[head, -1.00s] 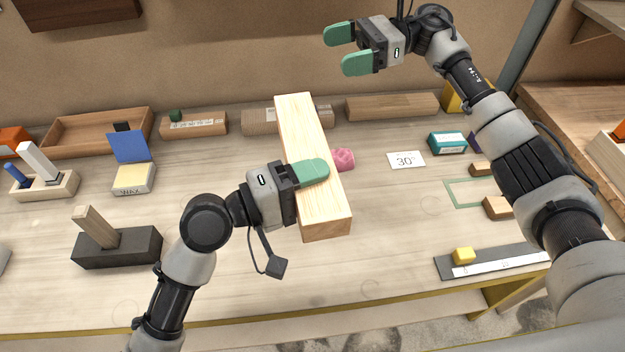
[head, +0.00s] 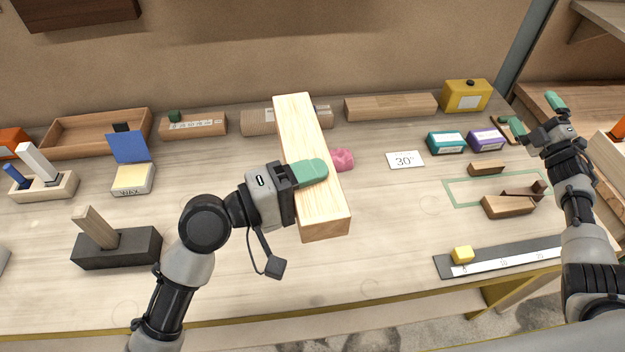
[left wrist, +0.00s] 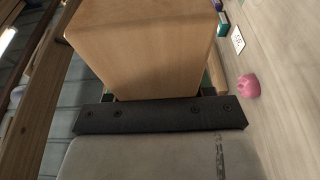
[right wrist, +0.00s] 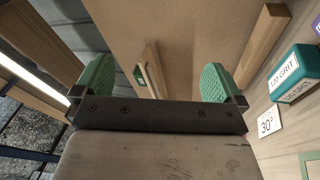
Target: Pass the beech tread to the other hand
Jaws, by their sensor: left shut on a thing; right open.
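The beech tread (head: 315,145) is a long pale wooden block held above the middle of the bench. My left gripper (head: 308,174) is shut on it near its middle, one green finger lying over the top face. In the left wrist view the tread (left wrist: 145,50) fills the space between the jaws, and the fingertips are hidden. My right gripper (head: 531,112) is open and empty at the far right, well apart from the tread. Its two green fingers (right wrist: 155,85) stand wide apart in the right wrist view with nothing between them.
A pink lump (head: 343,160) lies beside the tread on the bench. A 30° card (head: 406,160), teal box (head: 447,143), purple box (head: 486,139) and yellow container (head: 466,96) stand to the right. A ruler strip (head: 505,265) lies in front.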

